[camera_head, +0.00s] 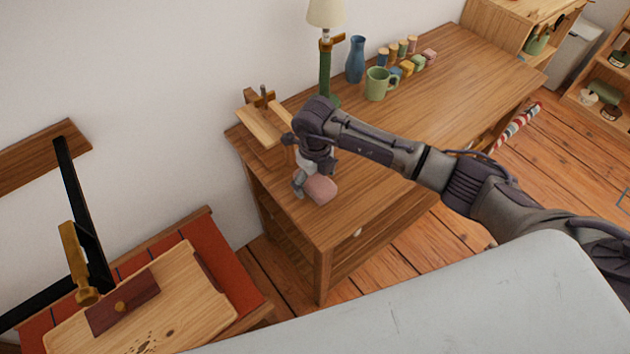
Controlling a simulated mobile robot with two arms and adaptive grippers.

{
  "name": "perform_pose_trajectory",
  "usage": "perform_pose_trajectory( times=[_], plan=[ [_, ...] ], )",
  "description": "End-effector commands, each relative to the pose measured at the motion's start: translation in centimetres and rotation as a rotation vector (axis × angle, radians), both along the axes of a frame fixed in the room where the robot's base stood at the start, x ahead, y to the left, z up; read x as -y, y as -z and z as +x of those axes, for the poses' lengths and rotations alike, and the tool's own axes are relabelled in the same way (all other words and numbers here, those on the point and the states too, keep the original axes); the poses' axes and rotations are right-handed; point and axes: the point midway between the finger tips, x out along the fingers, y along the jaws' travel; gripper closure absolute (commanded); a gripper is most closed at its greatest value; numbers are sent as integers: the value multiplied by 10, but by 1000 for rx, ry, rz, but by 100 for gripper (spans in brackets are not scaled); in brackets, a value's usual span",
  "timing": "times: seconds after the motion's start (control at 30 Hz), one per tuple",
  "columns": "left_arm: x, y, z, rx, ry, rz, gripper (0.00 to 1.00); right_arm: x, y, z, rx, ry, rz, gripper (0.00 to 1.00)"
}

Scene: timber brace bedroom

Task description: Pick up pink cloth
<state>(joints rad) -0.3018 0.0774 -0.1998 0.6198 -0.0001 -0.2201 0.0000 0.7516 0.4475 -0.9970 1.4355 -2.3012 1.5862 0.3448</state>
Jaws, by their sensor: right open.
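The pink cloth (321,190) is a small folded-looking pink piece on the left end of the wooden table (400,125). My right arm reaches in from the right over the table. My right gripper (301,186) points down at the left side of the cloth, very close to it. It is open. Whether the fingers touch the cloth cannot be told, as the gripper hides part of that side. My left gripper is not in view.
A wooden stand (262,128), a lamp (325,65), a blue vase (355,60), a green mug (377,84) and several small coloured items (407,67) line the table's back. The table's front right is clear. A bench with a wooden board (185,310) stands lower left.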

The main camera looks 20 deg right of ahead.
Motion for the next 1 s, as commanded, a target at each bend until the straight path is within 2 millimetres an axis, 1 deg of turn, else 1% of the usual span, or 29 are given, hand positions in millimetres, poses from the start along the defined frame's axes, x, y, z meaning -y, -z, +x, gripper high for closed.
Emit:
perform_pose_trajectory(
  times=[0.1, 0.5, 0.8, 0.93, 1.0],
  plan=[
    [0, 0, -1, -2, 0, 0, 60, 0, 0, 0, 0, 0, 0, 6],
    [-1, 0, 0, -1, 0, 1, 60, 0, -1, 0, 0, 0, 0, 72],
    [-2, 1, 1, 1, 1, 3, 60, 0, -3, 1, 2, 1, 1, 72],
    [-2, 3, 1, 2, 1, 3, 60, 0, -12, 1, 3, 0, 1, 72],
    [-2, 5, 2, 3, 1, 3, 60, 0, -21, 1, 4, -1, 1, 72]
  ],
)
